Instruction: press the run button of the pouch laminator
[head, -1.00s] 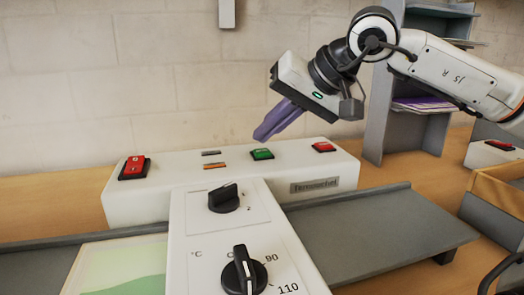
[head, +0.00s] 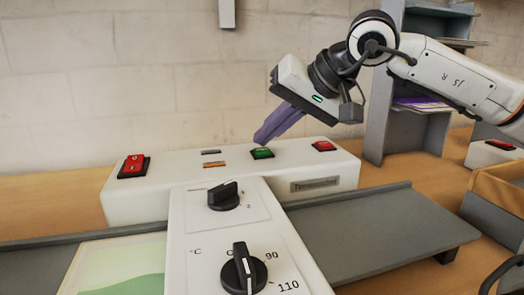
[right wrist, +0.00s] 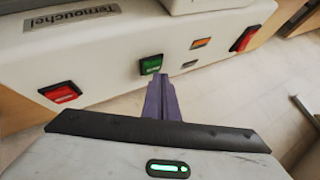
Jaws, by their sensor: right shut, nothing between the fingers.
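The white pouch laminator (head: 130,205) stands on the wooden table. A green button (head: 262,153) sits on its top; it also shows in the right wrist view (right wrist: 151,65). My right gripper (head: 262,140) has its purple fingers shut, with nothing between them. The fingertips point down just above and behind the green button. In the right wrist view the fingertips (right wrist: 161,77) lie beside the button; I cannot tell whether they touch it. My left gripper is not in view.
A red rocker switch (head: 134,166) is at the laminator's left and a red button (head: 323,146) at its right. Two black knobs (head: 243,272) are on the front panel. A grey tray (head: 380,230) extends right. A grey shelf (head: 395,110) stands behind my right arm.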

